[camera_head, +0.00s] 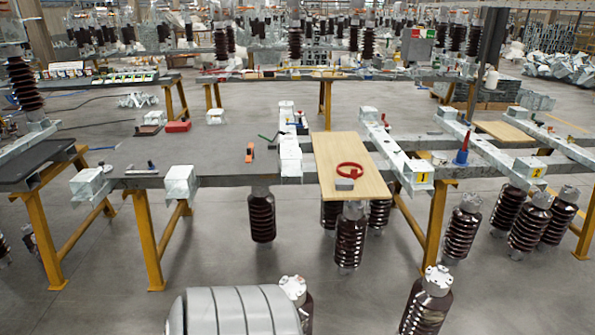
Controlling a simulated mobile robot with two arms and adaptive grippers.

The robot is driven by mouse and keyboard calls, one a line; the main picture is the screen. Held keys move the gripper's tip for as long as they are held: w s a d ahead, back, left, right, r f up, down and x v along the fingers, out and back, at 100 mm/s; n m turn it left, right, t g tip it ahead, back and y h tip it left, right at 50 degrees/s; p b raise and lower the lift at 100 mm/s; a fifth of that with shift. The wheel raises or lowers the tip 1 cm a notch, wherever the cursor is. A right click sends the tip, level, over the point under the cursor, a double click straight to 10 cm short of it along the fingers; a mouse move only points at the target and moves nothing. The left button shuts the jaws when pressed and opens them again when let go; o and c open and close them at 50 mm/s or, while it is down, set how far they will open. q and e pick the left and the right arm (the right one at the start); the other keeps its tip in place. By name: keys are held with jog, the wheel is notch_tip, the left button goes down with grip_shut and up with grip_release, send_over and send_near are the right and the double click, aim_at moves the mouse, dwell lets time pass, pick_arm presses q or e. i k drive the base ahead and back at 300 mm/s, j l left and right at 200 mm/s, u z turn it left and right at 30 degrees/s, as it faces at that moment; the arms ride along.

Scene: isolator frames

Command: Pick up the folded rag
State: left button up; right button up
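No thing shows clearly as a folded rag. A small flat red item (178,127) lies at the back left of the grey table; it could be folded cloth or a box. A dull brownish flat item (147,130) lies just left of it. A small grey block-like item (344,184) lies on the wooden board (332,151), by a red ring (350,169); its material is too small to tell. Neither of my grippers is in view.
The grey table (215,155) stands on yellow legs, with white metal blocks (181,183) along its front edge. An orange-and-black tool (249,153) lies mid-table. Brown ribbed insulators (462,228) stand at the right and below. A blue-and-red cone (462,151) stands on the right beam.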

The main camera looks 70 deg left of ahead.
aim_at(340, 184)
jog(key=u, duration=2)
jog(key=i+l+z, duration=0.1)
jog(key=i, duration=0.2)
